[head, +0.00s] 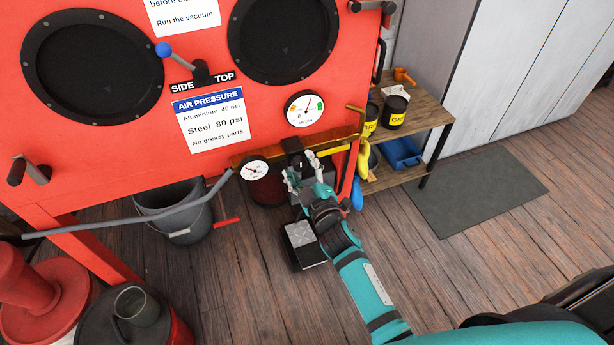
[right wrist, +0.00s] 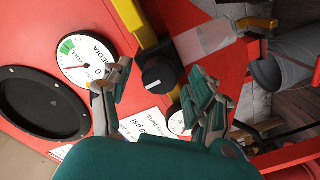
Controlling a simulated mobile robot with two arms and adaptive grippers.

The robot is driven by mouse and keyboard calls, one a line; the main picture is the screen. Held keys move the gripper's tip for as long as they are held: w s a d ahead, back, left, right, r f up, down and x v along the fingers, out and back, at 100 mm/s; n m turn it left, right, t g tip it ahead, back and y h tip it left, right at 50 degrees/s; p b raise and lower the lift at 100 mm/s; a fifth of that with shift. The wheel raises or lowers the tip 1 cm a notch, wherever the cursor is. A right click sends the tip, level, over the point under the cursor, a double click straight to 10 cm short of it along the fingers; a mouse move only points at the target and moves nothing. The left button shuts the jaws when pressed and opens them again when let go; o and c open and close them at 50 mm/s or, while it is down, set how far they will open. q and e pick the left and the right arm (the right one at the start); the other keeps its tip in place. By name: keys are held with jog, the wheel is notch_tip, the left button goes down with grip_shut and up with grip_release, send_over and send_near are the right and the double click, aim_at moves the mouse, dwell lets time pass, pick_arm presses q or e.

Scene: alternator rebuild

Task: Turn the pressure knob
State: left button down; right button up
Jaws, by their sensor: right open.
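The black round pressure knob (right wrist: 160,72) sits on the front of the red cabinet, with a yellow bar beside it. In the head view a dark part of the knob assembly (head: 291,145) shows just beyond my gripper. A small white gauge (head: 255,170) is to its left and also shows in the right wrist view (right wrist: 178,122). My right gripper (head: 303,172) is open and empty. In the right wrist view its fingers (right wrist: 159,80) stand on either side of the knob, with no clear contact. My left gripper is not in view.
The cabinet (head: 120,60) has a media gauge (head: 305,109), a blue-ended lever (head: 163,49) and an air pressure sign (head: 210,118). A grey bucket (head: 180,215) stands below. A wooden shelf (head: 430,112) with cans is at the right. The floor in front is partly clear.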

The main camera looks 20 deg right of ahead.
jog(key=s, duration=1.1)
jog(key=shift+s+d+r, duration=0.15)
jog(key=shift+s+d, duration=0.1)
jog(key=shift+s, duration=0.1)
jog(key=s+a+f+m+g+p, duration=0.15)
jog(key=s+f+g, duration=0.3)
jog(key=f, duration=0.95)
jog(key=s+f+m+g, duration=0.25)
jog(key=s+f, duration=0.35)
jog(key=f, duration=0.9)
jog(key=s+d+f+m+g, duration=0.1)
jog(key=s+d+f+g, duration=0.1)
jog(key=s+f, duration=0.3)
jog(key=s+d+f+m+g, duration=0.1)
jog(key=s+d+f+g, duration=0.2)
jog(key=s, duration=1)
jog(key=s+d+f+m+g+h, duration=0.1)
jog(key=s+f+g, duration=0.3)
jog(key=s+f, duration=0.5)
jog(key=shift+s+d+m+g+p, duration=0.3)
jog(key=shift+s+d+g+p, duration=0.15)
jog(key=shift+d, duration=0.25)
